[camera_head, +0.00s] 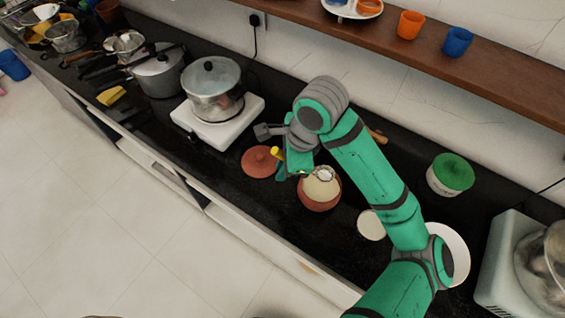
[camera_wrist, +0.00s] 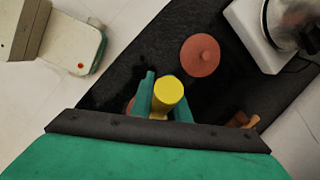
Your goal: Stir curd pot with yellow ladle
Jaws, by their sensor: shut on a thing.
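The clay curd pot (camera_head: 319,201) stands uncovered on the black counter, with pale curd showing in its mouth. My gripper (camera_head: 284,169) is just left of the pot, above the counter, shut on the yellow ladle (camera_head: 275,153). The ladle's round metal head (camera_head: 324,174) shows over or in the pot's mouth; I cannot tell how deep it is. In the wrist view the yellow handle end (camera_wrist: 169,90) sits between the teal fingers of my gripper (camera_wrist: 164,100). The ladle's lower part is hidden there, and only a sliver of the pot shows.
A clay lid (camera_head: 260,163) lies left of the pot. A steel pot (camera_head: 212,91) stands on a white stove (camera_head: 218,128). A pale round lid or dish (camera_head: 371,226) and a green-lidded tub (camera_head: 450,174) are to the right. A wooden shelf (camera_head: 480,55) runs behind.

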